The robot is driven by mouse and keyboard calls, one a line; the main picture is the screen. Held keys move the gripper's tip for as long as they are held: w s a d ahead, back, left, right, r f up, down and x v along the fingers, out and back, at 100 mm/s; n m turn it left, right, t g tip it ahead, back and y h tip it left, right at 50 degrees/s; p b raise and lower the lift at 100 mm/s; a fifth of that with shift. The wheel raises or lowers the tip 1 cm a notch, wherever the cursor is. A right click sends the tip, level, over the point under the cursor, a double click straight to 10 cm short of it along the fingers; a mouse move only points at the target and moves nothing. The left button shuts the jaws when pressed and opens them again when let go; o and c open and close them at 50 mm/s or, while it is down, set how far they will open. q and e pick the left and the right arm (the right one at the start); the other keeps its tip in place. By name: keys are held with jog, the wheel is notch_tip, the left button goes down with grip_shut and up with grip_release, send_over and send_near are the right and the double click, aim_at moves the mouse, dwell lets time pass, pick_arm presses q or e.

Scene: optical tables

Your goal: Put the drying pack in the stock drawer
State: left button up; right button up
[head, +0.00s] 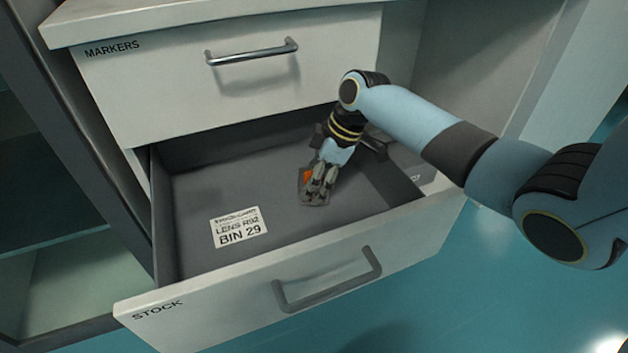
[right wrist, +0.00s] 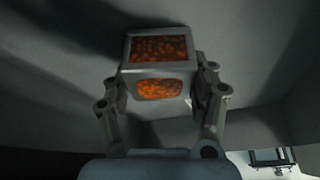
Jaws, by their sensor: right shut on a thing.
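The stock drawer (head: 185,258) is pulled open, with "STOCK" on its front. My right gripper (head: 318,187) reaches into the open drawer from the right. It is shut on the drying pack (head: 307,175), of which a small orange patch and a grey edge show in the head view. In the right wrist view the drying pack (right wrist: 160,50) is a grey-framed block with windows onto orange beads, between the two fingers (right wrist: 160,95). Whether the pack touches the drawer floor I cannot tell. My left gripper is not in view.
A white label reading "BIN 29" (head: 239,228) lies on the drawer floor. The drawer floor around it is clear. The closed markers drawer (head: 235,85) is above. The stock drawer's handle (head: 328,283) sticks out at the front. A dark open shelf (head: 50,180) stands at the left.

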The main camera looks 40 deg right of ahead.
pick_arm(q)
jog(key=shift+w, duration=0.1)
pick_arm(e)
jog(key=shift+f, duration=0.1)
jog(key=o, duration=1.4)
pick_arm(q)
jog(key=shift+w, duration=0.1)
pick_arm(e)
jog(key=shift+r, duration=0.25)
jog(key=p+v, duration=0.1)
jog(key=v, duration=0.2)
jog(key=shift+r+p, duration=0.15)
jog(key=shift+p, duration=0.25)
pick_arm(q)
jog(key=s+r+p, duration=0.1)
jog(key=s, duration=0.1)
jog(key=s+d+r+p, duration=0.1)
jog(key=p, duration=0.1)
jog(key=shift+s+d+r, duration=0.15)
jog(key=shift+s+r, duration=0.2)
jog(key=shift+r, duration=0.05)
pick_arm(e)
jog(key=v, duration=0.8)
jog(key=shift+s+d+r, duration=0.15)
jog(key=shift+s, duration=0.05)
